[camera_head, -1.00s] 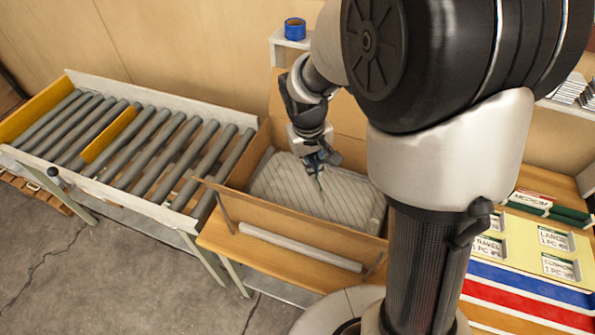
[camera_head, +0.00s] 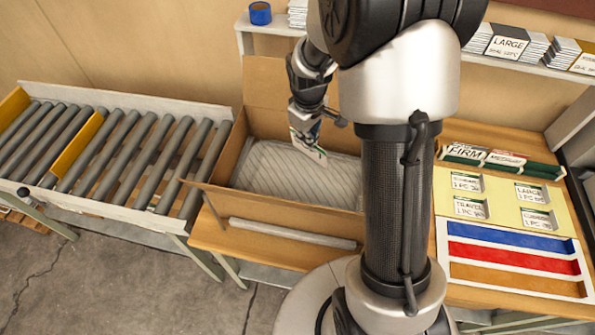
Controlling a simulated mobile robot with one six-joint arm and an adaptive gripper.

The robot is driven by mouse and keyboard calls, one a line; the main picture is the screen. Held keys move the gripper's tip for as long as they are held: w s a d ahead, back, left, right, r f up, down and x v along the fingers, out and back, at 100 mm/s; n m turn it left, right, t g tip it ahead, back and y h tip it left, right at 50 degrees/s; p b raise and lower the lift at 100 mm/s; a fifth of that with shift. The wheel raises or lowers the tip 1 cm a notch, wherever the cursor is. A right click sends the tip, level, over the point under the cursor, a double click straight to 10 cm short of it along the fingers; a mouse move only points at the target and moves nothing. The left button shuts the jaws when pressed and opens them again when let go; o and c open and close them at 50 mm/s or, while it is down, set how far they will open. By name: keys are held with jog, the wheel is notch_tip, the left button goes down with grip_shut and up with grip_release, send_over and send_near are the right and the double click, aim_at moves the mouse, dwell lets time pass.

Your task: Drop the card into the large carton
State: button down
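The large carton (camera_head: 222,168) stands open on the wooden bench, its flaps spread. A grey-white quilted pillow (camera_head: 290,178) lies flat inside it. My gripper (camera_head: 306,132) points down over the back part of the carton, above the pillow. It is shut on a small white card (camera_head: 309,147) with a green edge, which hangs tilted below the fingers. I cannot tell whether the card touches the pillow. My arm's column hides the carton's right end.
A roller conveyor (camera_head: 110,150) adjoins the carton on the left. A yellow card board (camera_head: 500,205) and a tray with coloured strips (camera_head: 515,262) lie on the right. A shelf with a blue tape roll (camera_head: 260,13) and stacks of cards runs behind.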

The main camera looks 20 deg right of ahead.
jog(key=shift+f, duration=0.5)
jog(key=c, duration=2.3)
grip_release()
jog(key=o, duration=0.6)
jog(key=r, duration=0.4)
jog(key=s+r, duration=0.1)
jog(key=r, duration=0.3)
jog(key=a+r, duration=0.1)
jog(key=r, duration=0.3)
jog(key=shift+s, duration=0.35)
jog(key=s+a+r+m+t, duration=0.1)
jog(key=s+a+r, duration=0.1)
jog(key=s, duration=0.5)
jog(key=s+a+r+m+t+b, duration=0.1)
jog(key=s+a+r+m, duration=0.1)
jog(key=s, duration=0.6)
jog(key=s+a+r+m+y, duration=0.1)
jog(key=s+a+r+m, duration=0.1)
jog(key=s+a, duration=0.2)
jog(key=shift+s+a+r+t+b, duration=0.1)
jog(key=shift+s+r+t+b, duration=0.1)
jog(key=shift+s, duration=0.75)
jog(key=shift+s+a+r+t+b, duration=0.1)
jog(key=shift+s+t, duration=0.1)
jog(key=shift+s, duration=0.75)
